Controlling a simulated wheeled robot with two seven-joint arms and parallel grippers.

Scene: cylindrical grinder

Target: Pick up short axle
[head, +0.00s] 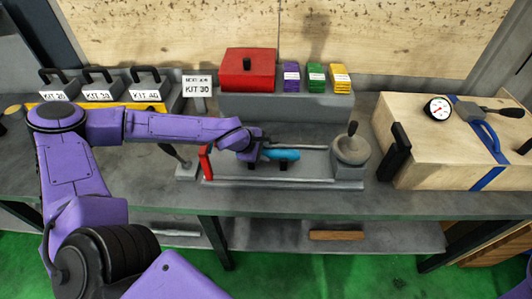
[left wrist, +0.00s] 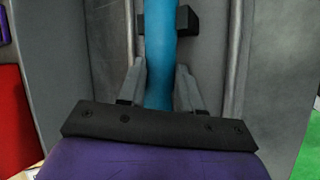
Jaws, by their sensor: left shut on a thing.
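A blue bar (head: 283,154), which looks like the short axle, lies along the grey grinder bed (head: 318,168) in the middle of the bench. My left gripper (head: 264,154) reaches it from the left in the head view. In the left wrist view the blue axle (left wrist: 160,50) runs between the two grey fingers of my left gripper (left wrist: 160,88), which are shut on it. A black block (left wrist: 181,20) stands close by the axle farther along. I cannot tell whether the axle rests on it. My right gripper is not in view.
A round grey headstock with a handle (head: 351,150) stands right of the axle. A red handle (head: 206,162) is on the left. Behind are a red box (head: 248,71) and small coloured boxes (head: 315,76). A wooden case (head: 425,150) fills the bench's right side.

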